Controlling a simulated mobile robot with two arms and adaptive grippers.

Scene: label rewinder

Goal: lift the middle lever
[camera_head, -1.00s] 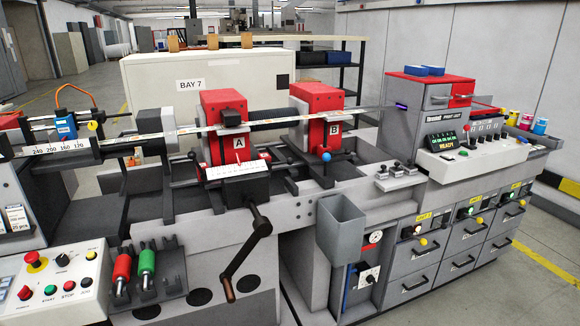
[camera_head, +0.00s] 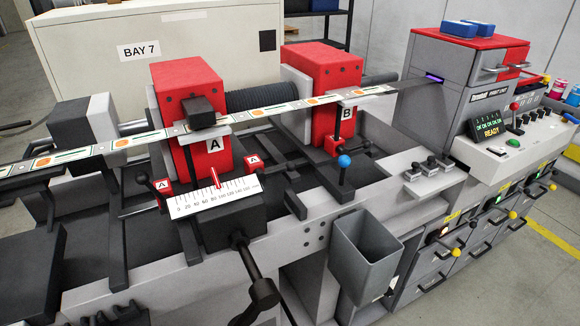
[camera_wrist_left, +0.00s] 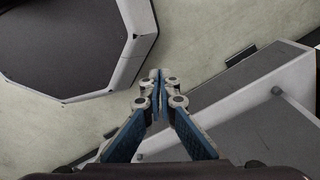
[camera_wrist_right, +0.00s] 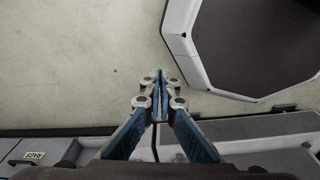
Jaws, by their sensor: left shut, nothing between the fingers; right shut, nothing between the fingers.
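A grey plate (camera_head: 432,178) on the machine's front ledge bears a row of three small black levers, the middle lever (camera_head: 431,162) between two like it; their exact pose is too small to tell. Other levers stand on the machine: one with a blue knob (camera_head: 344,162) in front of block B, and black-knobbed ones (camera_head: 141,179) beside block A. Neither gripper is in the head view. My left gripper (camera_wrist_left: 156,76) is shut and empty over the floor in its wrist view. My right gripper (camera_wrist_right: 160,74) is shut and empty, also over floor.
A grey open bin (camera_head: 364,255) and a black crank (camera_head: 262,290) stick out from the machine's front. Red blocks A (camera_head: 190,85) and B (camera_head: 325,75) rise behind, with a label web (camera_head: 270,108) running across. The print unit (camera_head: 462,65) stands at the right.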

